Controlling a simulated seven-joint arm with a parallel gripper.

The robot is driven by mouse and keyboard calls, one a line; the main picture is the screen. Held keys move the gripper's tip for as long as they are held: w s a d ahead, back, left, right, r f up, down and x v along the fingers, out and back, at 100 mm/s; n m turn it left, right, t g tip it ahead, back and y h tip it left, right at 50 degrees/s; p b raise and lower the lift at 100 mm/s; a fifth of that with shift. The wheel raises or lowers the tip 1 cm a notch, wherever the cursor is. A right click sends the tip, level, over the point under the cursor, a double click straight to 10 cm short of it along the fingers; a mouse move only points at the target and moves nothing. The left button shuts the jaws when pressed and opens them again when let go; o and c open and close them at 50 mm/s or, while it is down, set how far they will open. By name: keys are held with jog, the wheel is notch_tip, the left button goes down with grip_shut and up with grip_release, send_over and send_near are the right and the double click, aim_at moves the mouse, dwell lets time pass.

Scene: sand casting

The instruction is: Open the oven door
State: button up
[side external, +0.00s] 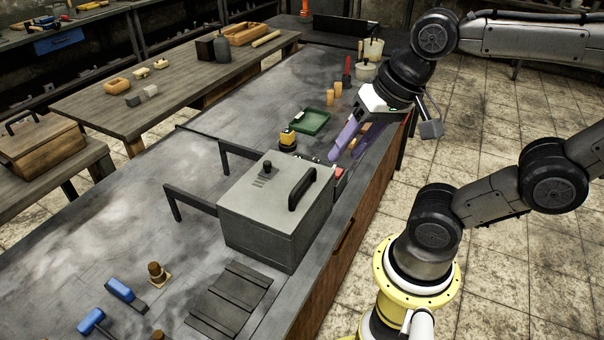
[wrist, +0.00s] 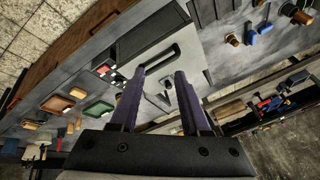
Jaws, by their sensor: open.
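The oven (side external: 262,222) is a grey metal box near the right edge of the dark worktable. Its top looks closed and carries a black bar handle (side external: 302,188) and a small knob (side external: 269,165). My gripper (side external: 347,155) has two purple fingers and hangs behind the oven, above and apart from it in the side view. It is open, with nothing seen between the fingers. In the wrist view the gripper (wrist: 160,80) points toward the oven (wrist: 160,25), and the handle (wrist: 170,52) shows just past the fingertips. The fingers partly hide the oven's panel.
Black bracket arms (side external: 192,196) stick out left of the oven. A green tray (side external: 310,122) and a yellow-and-black item (side external: 288,138) stand behind it. A dark slatted plate (side external: 230,298) and blue-headed tools (side external: 122,291) lie in front. The table's left middle is clear.

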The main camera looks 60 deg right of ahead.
aim_at(303, 180)
jog(key=w+d+r+m+g, duration=0.25)
jog(key=w+m, duration=0.45)
jog(key=m, duration=0.4)
jog(key=x, duration=1.3)
jog(key=shift+s+a+f, duration=0.2)
jog(key=shift+a, duration=0.2)
jog(key=shift+c, duration=0.4)
grip_shut()
